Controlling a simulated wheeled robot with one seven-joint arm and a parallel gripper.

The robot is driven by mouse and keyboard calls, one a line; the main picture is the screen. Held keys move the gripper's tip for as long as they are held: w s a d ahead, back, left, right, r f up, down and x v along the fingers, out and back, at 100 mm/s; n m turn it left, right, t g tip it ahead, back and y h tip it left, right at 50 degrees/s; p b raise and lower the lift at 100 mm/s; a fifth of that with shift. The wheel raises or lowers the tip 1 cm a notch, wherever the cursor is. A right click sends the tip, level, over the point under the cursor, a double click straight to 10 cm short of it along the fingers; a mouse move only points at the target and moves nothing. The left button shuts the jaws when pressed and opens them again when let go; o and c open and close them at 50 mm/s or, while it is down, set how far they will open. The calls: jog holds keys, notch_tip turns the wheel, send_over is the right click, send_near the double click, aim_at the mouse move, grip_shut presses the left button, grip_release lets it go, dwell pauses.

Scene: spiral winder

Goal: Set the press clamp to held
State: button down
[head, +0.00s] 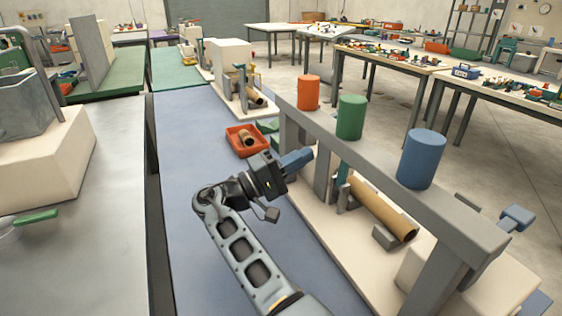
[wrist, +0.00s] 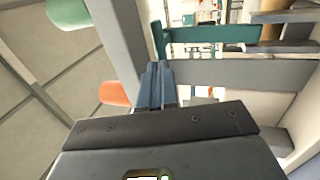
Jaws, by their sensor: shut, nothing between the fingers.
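The spiral winder (head: 470,245) stands on the right side of the blue bench, with a grey frame and a brown cardboard tube (head: 380,208) under its top beam. A teal bar stands upright (head: 343,178) beside the tube's far end; a teal bar also shows in the wrist view (wrist: 210,38). I cannot tell for sure which part is the press clamp. My gripper (head: 304,157) is shut and empty, its blue fingers close to the frame's left side. In the wrist view the fingertips (wrist: 157,72) are together beside a grey beam; contact cannot be told.
Orange (head: 308,92), green (head: 351,117) and blue (head: 421,158) cylinders stand on the grey top beam (head: 385,170). A red tray (head: 245,140) holding a short brown tube lies farther back. The blue bench (head: 190,150) is clear left of my arm.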

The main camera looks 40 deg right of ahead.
jog(key=shift+p+x, duration=0.75)
jog(key=shift+x, duration=2)
